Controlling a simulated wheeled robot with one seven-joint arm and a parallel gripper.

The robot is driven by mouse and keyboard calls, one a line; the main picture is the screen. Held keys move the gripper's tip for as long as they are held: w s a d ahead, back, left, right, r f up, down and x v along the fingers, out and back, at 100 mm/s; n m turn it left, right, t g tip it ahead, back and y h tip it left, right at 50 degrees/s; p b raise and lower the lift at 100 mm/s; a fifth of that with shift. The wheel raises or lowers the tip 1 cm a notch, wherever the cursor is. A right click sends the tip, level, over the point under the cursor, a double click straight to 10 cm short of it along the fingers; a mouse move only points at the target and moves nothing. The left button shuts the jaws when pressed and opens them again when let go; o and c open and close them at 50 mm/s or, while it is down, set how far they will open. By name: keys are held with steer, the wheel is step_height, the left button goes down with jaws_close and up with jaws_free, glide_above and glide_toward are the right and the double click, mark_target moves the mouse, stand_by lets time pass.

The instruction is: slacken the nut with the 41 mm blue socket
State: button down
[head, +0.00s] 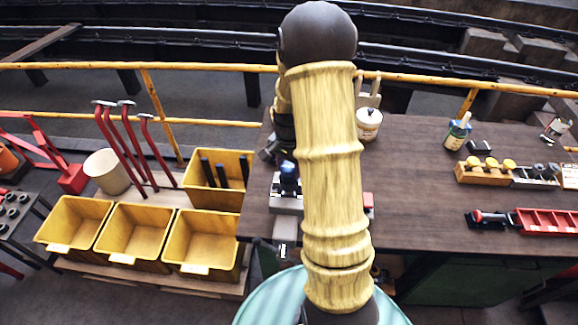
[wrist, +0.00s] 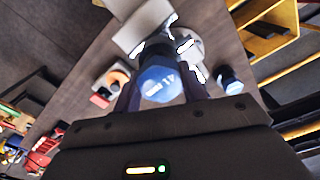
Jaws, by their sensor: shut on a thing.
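In the wrist view a blue socket (wrist: 160,83) with pale markings, too blurred to read surely, sits between the fingertips of my gripper (wrist: 160,92). The gripper is shut on it. Just beyond it is a shiny metal part (wrist: 185,45); I cannot tell whether the socket touches it. A second, darker blue-topped piece (wrist: 228,77) stands apart to the right. I make out no nut.
The dark bench top (head: 425,180) is mostly clear right of my arm. A yellow block with knobs (head: 485,170) and a red tray (head: 548,221) lie there. Yellow bins (head: 135,262) stand at the left. An orange and red item (wrist: 112,80) lies left of my gripper.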

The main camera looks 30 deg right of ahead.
steer(key=shift+f, duration=0.35)
steer(key=c, duration=1.5)
jaws_free()
jaws_close()
steer(key=shift+n, duration=2)
steer(key=n, duration=0.2)
steer(key=shift+r+n+p, duration=0.1)
steer(key=shift+n+p, duration=0.2)
steer(key=shift+p, duration=0.1)
steer(key=shift+n, duration=0.7)
